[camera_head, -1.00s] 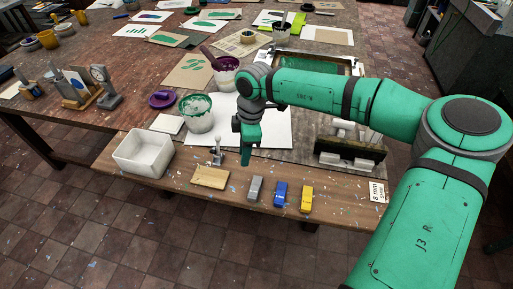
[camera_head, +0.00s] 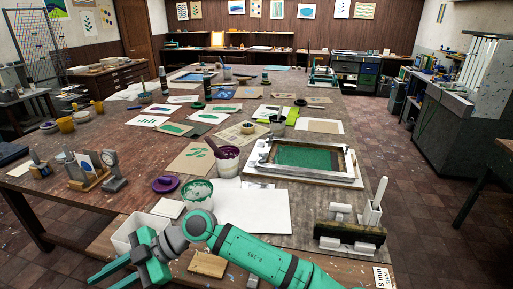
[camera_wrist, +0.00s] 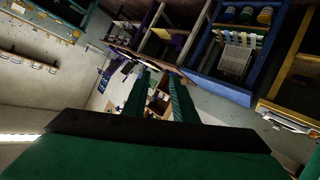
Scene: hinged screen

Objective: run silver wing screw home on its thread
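I cannot pick out the silver wing screw for certain in either current view. The hinged screen (camera_head: 345,160) lies on the table right of centre in the head view, with a green mesh and small silver fittings at its left side. My gripper (camera_head: 108,270) is at the lower left of the head view, over the table's front edge and well away from the screen. Its two green fingers (camera_wrist: 158,98) are apart in the wrist view, with nothing seen held between them. My arm covers part of the front ledge.
A white bin (camera_head: 122,240) stands just behind my gripper. A wooden block (camera_head: 207,265) lies on the ledge beside my arm. Ink pots (camera_head: 228,163) and a white sheet (camera_head: 262,208) lie left of the screen. A squeegee rest (camera_head: 350,235) stands at the right.

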